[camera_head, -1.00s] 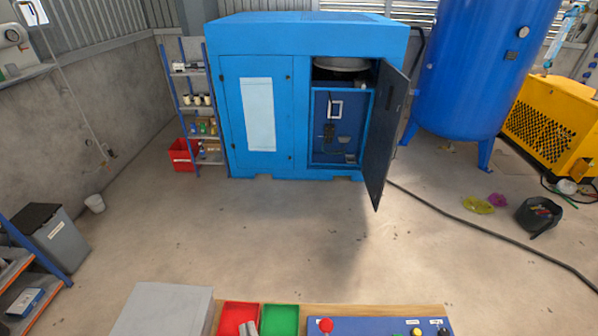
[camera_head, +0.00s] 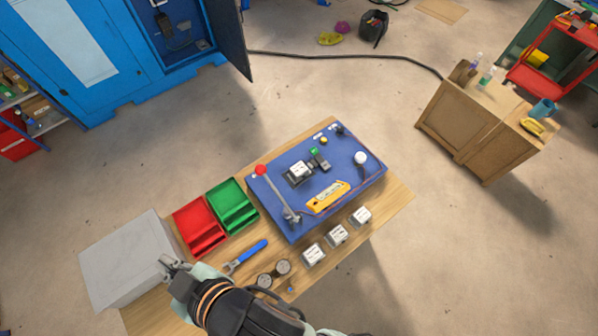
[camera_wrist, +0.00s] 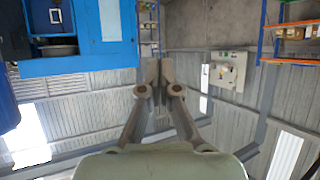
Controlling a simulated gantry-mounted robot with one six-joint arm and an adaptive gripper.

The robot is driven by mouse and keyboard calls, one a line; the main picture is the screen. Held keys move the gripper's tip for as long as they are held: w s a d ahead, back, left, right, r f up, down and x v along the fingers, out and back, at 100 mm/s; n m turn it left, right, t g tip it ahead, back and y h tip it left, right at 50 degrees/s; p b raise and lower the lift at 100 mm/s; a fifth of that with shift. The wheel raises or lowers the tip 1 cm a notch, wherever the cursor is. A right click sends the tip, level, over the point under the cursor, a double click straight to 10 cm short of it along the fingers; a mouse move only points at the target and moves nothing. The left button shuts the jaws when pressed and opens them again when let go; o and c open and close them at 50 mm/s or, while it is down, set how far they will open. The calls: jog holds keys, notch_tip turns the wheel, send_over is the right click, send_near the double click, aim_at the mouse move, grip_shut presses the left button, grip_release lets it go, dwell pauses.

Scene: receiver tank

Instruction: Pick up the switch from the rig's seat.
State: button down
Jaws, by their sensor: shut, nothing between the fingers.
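The rig is a blue panel (camera_head: 270,205) on a wooden bench. A white-topped block, which looks like the switch (camera_head: 299,170), sits in a dark seat near the panel's middle. A red-knobbed lever (camera_head: 275,192) stands at its left, and a yellow part (camera_head: 327,197) lies near its front edge. My gripper (camera_head: 166,262) is at the bench's left, by the grey box and well apart from the switch. In the wrist view, my gripper (camera_wrist: 160,72) has its fingers together and empty, pointing away from the bench; the switch is not in that view.
Red bin (camera_head: 200,228) and green bin (camera_head: 231,205) stand left of the rig. A grey box (camera_head: 125,260) is at the bench's left end. Three white-topped blocks (camera_head: 337,235), a blue-handled tool (camera_head: 246,256) and dark round parts (camera_head: 274,273) lie in front.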

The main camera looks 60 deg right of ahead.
grip_release()
dwell(0.5)
